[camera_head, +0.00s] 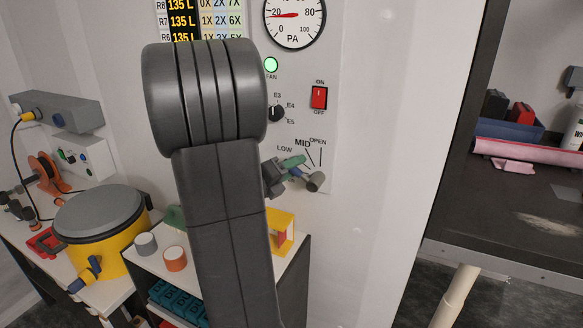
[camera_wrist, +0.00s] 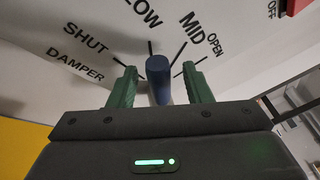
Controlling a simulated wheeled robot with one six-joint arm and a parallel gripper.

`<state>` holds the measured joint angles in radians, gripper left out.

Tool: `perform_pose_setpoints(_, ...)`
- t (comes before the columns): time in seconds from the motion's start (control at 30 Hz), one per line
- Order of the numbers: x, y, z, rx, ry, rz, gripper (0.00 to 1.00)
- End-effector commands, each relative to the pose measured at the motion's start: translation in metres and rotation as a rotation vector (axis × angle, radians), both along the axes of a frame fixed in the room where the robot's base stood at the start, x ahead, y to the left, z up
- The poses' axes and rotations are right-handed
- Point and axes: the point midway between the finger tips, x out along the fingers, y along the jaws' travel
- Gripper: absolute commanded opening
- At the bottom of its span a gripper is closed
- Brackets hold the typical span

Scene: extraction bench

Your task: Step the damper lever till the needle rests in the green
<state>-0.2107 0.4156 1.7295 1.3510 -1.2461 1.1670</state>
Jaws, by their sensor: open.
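The damper lever has a blue grip (camera_wrist: 158,68) that stands out from the panel. In the wrist view it is between the LOW and MID marks of the SHUT-LOW-MID-OPEN scale. My gripper (camera_wrist: 160,88) is open, with one green finger on each side of the grip and a gap to each. In the head view my gripper (camera_head: 291,169) is at the lever (camera_head: 317,181), partly hidden by my arm. The PA gauge (camera_head: 295,15) is cut off at the top. Its red needle points left, near 20; I cannot make out a green band.
A lit green FAN lamp (camera_head: 271,65), a red ON/OFF switch (camera_head: 319,97) and a selector knob (camera_head: 277,113) are above the lever. A yellow holder (camera_head: 284,232) is below. A yellow drum (camera_head: 100,235) stands at left. A dark-framed bench (camera_head: 520,250) is at right.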

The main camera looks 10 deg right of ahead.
Motion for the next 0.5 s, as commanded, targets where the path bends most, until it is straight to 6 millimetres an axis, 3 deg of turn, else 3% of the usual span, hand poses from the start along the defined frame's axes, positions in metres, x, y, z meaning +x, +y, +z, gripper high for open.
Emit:
perform_pose_setpoints(0.17,0.0000,0.0001,-0.0002,0.000,0.000,0.000,0.45)
perform_pose_setpoints(0.4,-0.0002,0.0002,-0.0001,0.000,0.000,0.000,0.00)
perform_pose_setpoints(0.5,-0.0003,0.0003,-0.0001,0.000,0.000,0.000,0.00)
